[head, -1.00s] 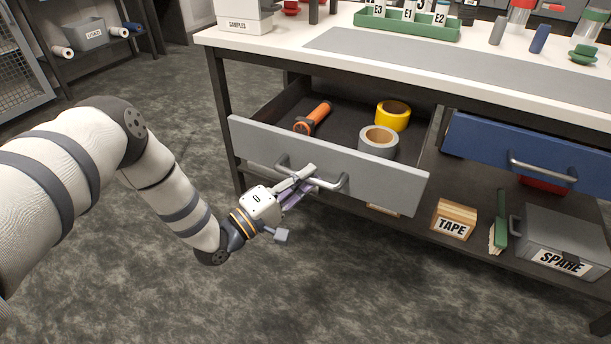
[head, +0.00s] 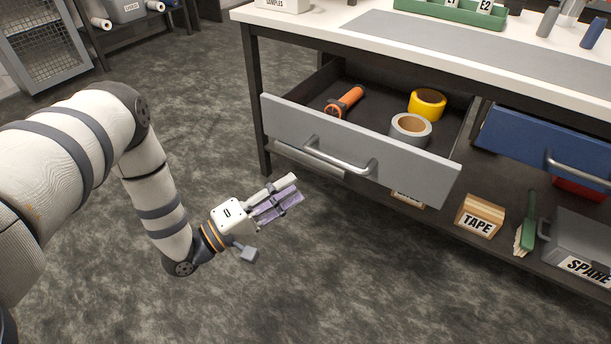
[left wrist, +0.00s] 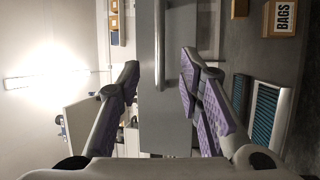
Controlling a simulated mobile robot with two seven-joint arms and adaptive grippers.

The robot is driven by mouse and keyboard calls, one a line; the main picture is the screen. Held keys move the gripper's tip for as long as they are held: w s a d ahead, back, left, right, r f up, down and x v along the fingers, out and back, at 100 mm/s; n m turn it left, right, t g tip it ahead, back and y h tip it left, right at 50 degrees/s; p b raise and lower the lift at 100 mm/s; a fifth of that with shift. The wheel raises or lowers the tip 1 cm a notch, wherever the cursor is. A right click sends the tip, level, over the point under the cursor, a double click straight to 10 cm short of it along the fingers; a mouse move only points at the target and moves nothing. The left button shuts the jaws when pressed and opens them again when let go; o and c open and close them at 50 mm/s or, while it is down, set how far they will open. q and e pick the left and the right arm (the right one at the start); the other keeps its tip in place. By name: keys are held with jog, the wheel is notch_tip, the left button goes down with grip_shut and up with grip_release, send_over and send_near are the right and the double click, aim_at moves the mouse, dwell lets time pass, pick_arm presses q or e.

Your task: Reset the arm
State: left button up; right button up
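My left arm (head: 158,195) comes in from the left in the head view. My left gripper (head: 290,192) is in front of the grey drawer (head: 360,150), clear of its handle (head: 340,160). In the left wrist view its two fingers (left wrist: 160,90) stand wide apart with nothing held between them; the grey drawer front (left wrist: 150,125) and its bar handle (left wrist: 158,45) show beyond them. The drawer stands pulled out. It holds an orange-and-black flashlight (head: 345,102), a yellow tape roll (head: 427,104) and a grey tape roll (head: 411,129). My right gripper is not in view.
A blue drawer (head: 540,145) is to the right, partly out. The lower shelf holds a TAPE box (head: 480,215), a green-handled brush (head: 527,225) and a grey SPARE case (head: 580,240). A green rack (head: 450,14) stands on the bench. Floor around my left gripper is clear.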

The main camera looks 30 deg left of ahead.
pick_arm(q)
jog(key=shift+s, duration=0.1)
dwell(0.3)
